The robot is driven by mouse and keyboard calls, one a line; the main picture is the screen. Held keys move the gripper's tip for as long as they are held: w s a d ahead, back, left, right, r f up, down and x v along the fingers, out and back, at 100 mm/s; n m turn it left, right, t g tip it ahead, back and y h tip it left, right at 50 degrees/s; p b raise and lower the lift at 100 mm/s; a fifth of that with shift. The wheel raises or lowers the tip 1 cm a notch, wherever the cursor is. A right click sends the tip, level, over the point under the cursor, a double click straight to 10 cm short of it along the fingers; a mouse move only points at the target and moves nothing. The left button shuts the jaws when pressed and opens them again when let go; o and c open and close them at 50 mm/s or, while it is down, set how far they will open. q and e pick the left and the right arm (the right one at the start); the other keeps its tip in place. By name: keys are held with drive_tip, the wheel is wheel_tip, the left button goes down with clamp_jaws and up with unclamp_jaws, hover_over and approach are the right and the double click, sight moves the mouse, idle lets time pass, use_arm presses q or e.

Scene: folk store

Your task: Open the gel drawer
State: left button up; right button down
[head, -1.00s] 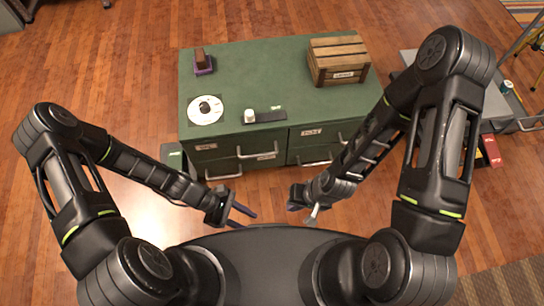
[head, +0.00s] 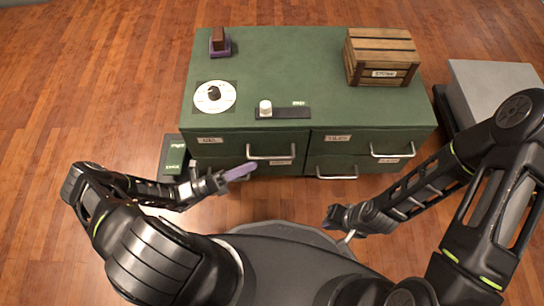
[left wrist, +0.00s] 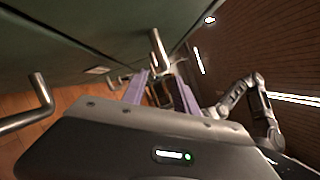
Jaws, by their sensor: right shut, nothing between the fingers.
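The green cabinet (head: 270,75) stands in front of me with its drawers shut. The upper left drawer carries a small label (head: 210,140) that seems to read GEL, and a metal bar handle (head: 270,152) toward its right side. My left gripper (head: 240,172) is open and empty, just below and left of that handle, apart from it. In the left wrist view its purple fingers (left wrist: 160,95) are spread, with metal handles (left wrist: 157,50) on the cabinet front nearby. My right gripper (head: 343,235) is shut and empty, below the right-hand drawers.
On the cabinet top are a wooden crate (head: 382,58), a round white disc (head: 214,97), a dark strip with a white knob (head: 283,112) and a brown stamp-like block (head: 219,40). A dark green box (head: 172,157) stands at the left. A grey cabinet (head: 490,85) stands at the right.

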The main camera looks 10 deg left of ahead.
sight(271, 157)
use_arm(q)
drive_tip(key=x, duration=0.7)
drive_tip(key=shift+w+d+b, duration=0.2)
drive_tip(key=shift+d+b, duration=0.1)
drive_tip(key=shift+b, duration=0.05)
clamp_jaws()
idle(1.1)
